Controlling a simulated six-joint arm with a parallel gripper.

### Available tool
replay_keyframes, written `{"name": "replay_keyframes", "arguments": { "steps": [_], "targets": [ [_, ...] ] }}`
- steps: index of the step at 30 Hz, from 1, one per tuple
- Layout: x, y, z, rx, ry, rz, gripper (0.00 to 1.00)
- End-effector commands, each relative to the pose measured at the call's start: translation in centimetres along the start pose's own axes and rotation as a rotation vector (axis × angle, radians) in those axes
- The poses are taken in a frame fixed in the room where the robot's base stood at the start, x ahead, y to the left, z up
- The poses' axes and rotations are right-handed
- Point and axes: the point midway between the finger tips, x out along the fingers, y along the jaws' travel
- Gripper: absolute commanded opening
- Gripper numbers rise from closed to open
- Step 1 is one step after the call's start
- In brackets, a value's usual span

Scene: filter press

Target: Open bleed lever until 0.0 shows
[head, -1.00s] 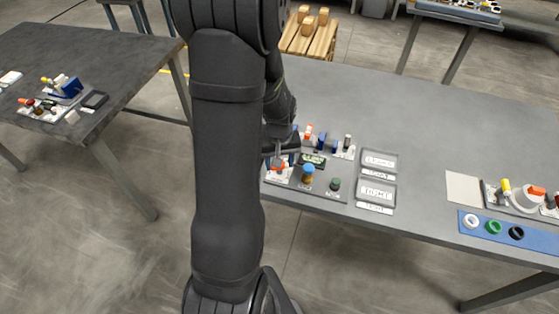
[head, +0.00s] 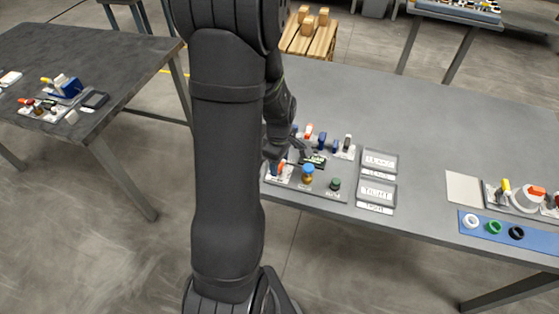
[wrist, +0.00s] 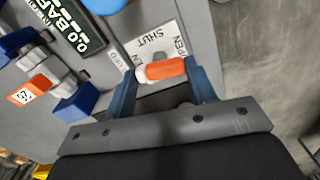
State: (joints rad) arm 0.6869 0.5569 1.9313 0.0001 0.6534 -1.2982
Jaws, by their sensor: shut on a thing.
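The bleed lever (wrist: 160,70), with an orange and white handle, lies between the fingers of my gripper (wrist: 162,80), which is shut on it. Its white plate (wrist: 150,42) reads SHUT and has an OPEN mark at the right, partly covered. The lever's exact angle against these marks is hard to tell. In the head view the display (head: 313,161) is too small to read, and my gripper (head: 279,160) is partly behind my arm.
A blue-topped knob (head: 308,172) and a green button (head: 335,184) stand right of the lever. Behind are blue valves and an orange-tagged lever (head: 308,131). Two framed cards (head: 377,193) lie to the right. The table (head: 430,130) beyond is clear.

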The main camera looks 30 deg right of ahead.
Motion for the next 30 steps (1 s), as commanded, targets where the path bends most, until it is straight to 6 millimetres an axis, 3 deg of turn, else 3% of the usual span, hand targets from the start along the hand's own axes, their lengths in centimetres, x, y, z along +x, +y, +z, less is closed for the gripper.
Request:
{"name": "replay_keyframes", "arguments": {
  "steps": [10, 27, 28, 30],
  "targets": [
    [0.00, 0.00, 0.04, -0.157, -0.001, 0.000, 0.28],
    [0.00, 0.00, 0.04, -0.192, -0.001, 0.000, 0.28],
    [0.00, 0.00, 0.04, -0.192, -0.001, 0.000, 0.53],
    [0.00, 0.00, 0.04, -0.191, -0.001, 0.000, 0.67]
  ]
}}
